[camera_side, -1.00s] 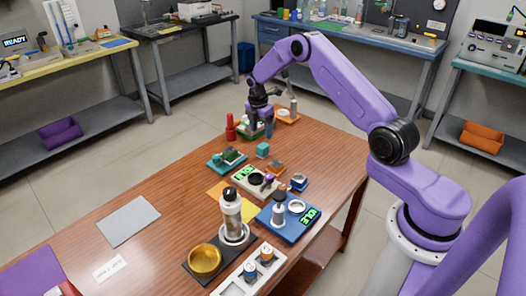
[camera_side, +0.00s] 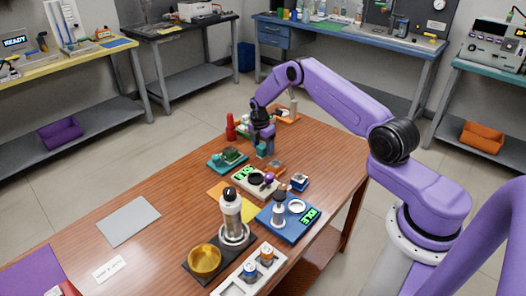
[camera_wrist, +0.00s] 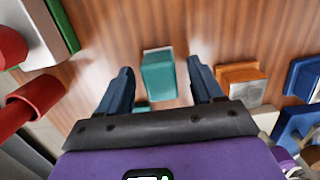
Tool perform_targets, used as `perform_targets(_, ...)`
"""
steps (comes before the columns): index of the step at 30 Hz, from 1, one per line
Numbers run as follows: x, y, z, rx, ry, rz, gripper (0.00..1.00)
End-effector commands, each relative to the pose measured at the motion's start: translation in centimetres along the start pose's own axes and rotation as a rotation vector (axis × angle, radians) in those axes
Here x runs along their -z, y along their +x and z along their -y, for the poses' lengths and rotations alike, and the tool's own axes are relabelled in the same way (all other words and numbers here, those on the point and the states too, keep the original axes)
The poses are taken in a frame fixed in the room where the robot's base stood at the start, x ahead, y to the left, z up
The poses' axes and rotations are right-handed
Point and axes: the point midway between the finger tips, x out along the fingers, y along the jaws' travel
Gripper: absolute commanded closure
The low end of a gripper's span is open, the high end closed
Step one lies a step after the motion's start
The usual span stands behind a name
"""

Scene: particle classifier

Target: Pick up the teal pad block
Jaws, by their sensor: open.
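The teal pad block (camera_wrist: 159,76) stands on the wooden table. In the wrist view it shows between the two dark fingers of my gripper (camera_wrist: 161,72), with a gap on each side. In the side view the block (camera_side: 262,153) is small and partly covered by my gripper (camera_side: 263,146), which is just above or around it. My gripper is open and points down. I cannot tell how far the fingertips reach down beside the block.
A red object (camera_side: 231,128) and a teal tray (camera_side: 214,163) stand left of the block. An orange-based block (camera_side: 276,167), a small blue block (camera_side: 299,183) and a pale device (camera_side: 240,182) with a green display are near. The table's left part has free room.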

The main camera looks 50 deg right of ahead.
Motion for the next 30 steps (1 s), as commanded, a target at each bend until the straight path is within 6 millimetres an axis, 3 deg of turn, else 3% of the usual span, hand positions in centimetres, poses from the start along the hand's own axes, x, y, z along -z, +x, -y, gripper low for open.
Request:
perform_targets(4,0.0,0.0,0.0,0.000,0.000,0.000,0.37)
perform_targets(9,0.0,0.0,0.0,0.001,0.000,0.000,0.90)
perform_targets(11,0.0,0.0,0.0,0.000,0.000,0.000,0.90)
perform_targets(12,0.0,0.0,0.0,0.000,0.000,0.000,0.95)
perform_targets(22,0.0,-0.5,0.0,0.001,0.000,0.000,0.95)
perform_targets(30,-0.3,-3.6,0.2,0.000,-0.001,-0.001,0.95)
